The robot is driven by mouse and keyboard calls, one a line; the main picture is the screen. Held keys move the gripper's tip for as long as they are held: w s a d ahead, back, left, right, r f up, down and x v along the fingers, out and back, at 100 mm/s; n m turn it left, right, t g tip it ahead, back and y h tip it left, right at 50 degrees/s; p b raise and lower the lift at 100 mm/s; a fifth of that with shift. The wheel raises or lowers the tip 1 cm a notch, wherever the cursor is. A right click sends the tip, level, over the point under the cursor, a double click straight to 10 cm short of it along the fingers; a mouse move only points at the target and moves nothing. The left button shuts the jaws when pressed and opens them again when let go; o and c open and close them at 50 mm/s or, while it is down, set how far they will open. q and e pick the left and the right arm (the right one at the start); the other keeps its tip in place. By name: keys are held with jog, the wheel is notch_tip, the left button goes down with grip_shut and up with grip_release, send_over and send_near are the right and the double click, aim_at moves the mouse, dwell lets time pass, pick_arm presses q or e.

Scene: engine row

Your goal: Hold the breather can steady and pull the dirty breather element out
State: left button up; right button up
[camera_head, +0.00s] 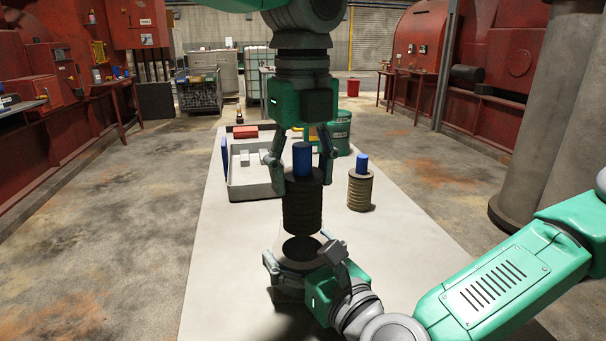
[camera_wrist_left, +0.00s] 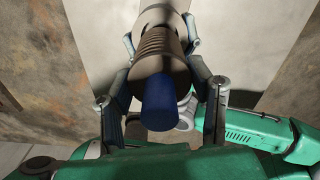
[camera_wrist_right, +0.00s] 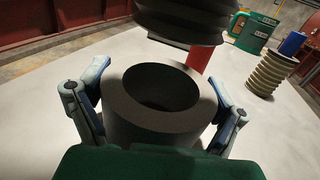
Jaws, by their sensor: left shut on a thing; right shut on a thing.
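The dirty breather element (camera_head: 303,208) is a dark ribbed cylinder with a blue knob (camera_head: 302,158) on top. My left gripper (camera_head: 304,174) is shut on its upper part and holds it upright. It also shows in the left wrist view (camera_wrist_left: 158,48). The breather can (camera_wrist_right: 122,112) is a grey cylinder with a dark, open, empty-looking bore. It stands on the table, with my right gripper (camera_wrist_right: 158,112) shut around it. The element hangs above the can, and the right wrist view shows its lower end (camera_wrist_right: 185,22) clear of the rim. The can's lower side is partly hidden.
A cleaner, beige ribbed element (camera_head: 360,190) with a blue knob stands on the table (camera_head: 420,255) to the right. A grey tray (camera_head: 254,192) with pale blocks lies behind on the left. A green container (camera_head: 341,130) stands behind. The table's right side is mostly clear.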

jog(key=shift+f, duration=0.1)
jog(key=o, duration=1.6)
jog(key=shift+c, duration=0.2)
jog(key=shift+s, duration=0.15)
